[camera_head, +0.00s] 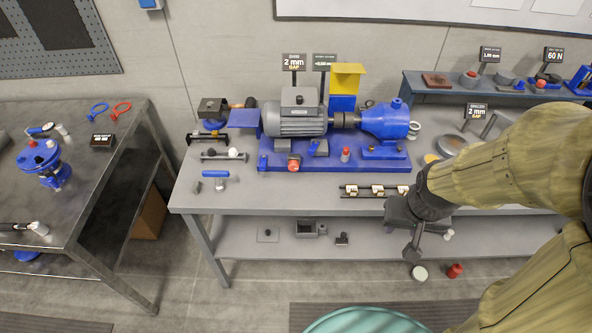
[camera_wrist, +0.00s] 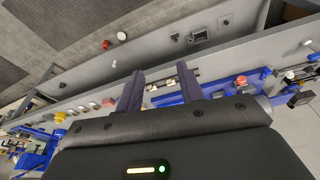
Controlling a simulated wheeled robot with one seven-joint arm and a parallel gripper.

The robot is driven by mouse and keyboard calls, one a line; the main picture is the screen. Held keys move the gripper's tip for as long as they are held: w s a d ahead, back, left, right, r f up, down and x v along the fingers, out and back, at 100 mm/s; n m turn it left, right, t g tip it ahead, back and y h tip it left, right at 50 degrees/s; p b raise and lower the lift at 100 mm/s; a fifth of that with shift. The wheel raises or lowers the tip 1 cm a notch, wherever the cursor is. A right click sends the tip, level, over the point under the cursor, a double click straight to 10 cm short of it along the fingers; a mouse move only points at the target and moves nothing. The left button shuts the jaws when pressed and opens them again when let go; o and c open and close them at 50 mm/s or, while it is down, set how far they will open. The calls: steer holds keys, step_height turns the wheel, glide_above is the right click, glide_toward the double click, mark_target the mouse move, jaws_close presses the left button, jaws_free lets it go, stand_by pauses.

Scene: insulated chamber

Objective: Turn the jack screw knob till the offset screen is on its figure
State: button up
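The blue motor rig stands on the middle bench, with a grey motor (camera_head: 300,118) coupled to a blue housing (camera_head: 385,121). A red knob (camera_head: 293,165) sits at the rig's front edge; I cannot tell for certain that it is the jack screw knob.
A blue-handled tool (camera_head: 216,174) lies at the left. A lower shelf (camera_head: 260,250) holds small parts. A second bench (camera_head: 75,150) stands left, across a floor gap. A raised shelf (camera_head: 435,87) stands at the right.

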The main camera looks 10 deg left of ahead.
steer(key=shift+o, duration=1.4)
steer(key=shift+f, duration=0.1)
steer(key=w+a+f+n+t+h+b, duration=0.1)
steer(key=w+a+f+n+b, duration=0.2)
steer(key=f+n, duration=0.4)
steer(key=w+a+f+n+t+h+b, duration=0.1)
steer(key=w+f+n+h+b, duration=0.2)
steer(key=f+n, duration=0.35)
steer(key=w+a+f+n+t+b, duration=0.1)
steer(key=w+a+f+n+b, duration=0.1)
steer(key=w+f+n, duration=0.4)
steer(key=w+a+r+n+t+y+b, duration=0.1)
steer(key=a+n+t, duration=0.3)
steer(key=a+n, duration=0.6)
steer(key=w+a+r+n+t+y+b, duration=0.2)
steer(key=a+n+t+y+b, duration=0.1)
steer(key=a+n, duration=0.7)
steer(key=shift+a+r+t+y+b, duration=0.2)
steer(key=shift+a+t+y+b, duration=0.25)
steer(key=shift+a+b, duration=0.45)
steer(key=shift+a+n, duration=0.15)
steer(key=shift+n, duration=0.1)
